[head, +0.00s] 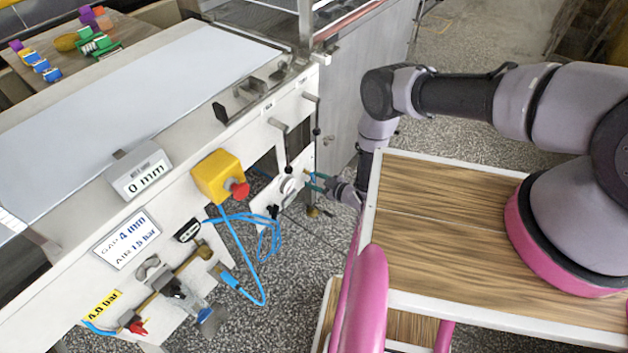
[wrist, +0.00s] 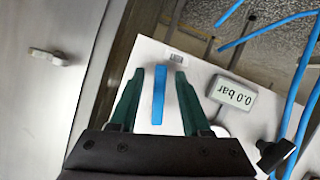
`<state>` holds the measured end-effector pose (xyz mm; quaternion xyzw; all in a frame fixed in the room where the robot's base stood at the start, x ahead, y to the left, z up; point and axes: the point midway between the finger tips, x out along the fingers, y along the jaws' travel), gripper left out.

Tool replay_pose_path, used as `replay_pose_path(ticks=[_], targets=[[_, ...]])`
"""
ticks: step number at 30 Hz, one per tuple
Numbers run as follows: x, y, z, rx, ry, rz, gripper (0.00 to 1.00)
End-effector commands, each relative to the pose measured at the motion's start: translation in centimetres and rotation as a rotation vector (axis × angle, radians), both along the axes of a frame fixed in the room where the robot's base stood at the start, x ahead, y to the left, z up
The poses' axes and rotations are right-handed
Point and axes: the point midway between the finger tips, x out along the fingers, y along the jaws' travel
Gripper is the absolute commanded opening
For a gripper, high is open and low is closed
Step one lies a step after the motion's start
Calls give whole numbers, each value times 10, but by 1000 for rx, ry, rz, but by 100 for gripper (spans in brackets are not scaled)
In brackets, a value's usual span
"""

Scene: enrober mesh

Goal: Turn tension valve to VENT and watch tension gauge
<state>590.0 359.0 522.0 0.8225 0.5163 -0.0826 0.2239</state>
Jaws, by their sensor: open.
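The tension valve's blue handle (wrist: 159,98) stands out from a white panel in the wrist view. My gripper (wrist: 160,74) is open, with one green finger on each side of the handle and a visible gap on both sides. The tension gauge (wrist: 233,97) is to the right of the handle and reads 0.0 bar, upside down in this view. A small label (wrist: 176,58) above the handle is too small to read. In the head view my gripper (head: 318,184) is at the right end of the machine's front, beside the white panel; the valve is mostly hidden there.
A yellow box with a red button (head: 218,177) juts from the machine front. Loose blue hose (head: 262,245) hangs below it; hose also shows near the gauge in the wrist view (wrist: 275,27). My arm reaches over a wood-topped cart (head: 440,225).

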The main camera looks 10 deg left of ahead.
Motion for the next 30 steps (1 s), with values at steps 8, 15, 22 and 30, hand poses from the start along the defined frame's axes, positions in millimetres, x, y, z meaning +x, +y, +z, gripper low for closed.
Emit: replay_pose_path(ticks=[8, 15, 22, 30], targets=[[1, 2, -1, 0, 0, 0, 48], [1, 2, -1, 0, 0, 0, 0], [1, 2, -1, 24, 57, -5, 0], [-7, 6, -2, 105, 248, -3, 0]])
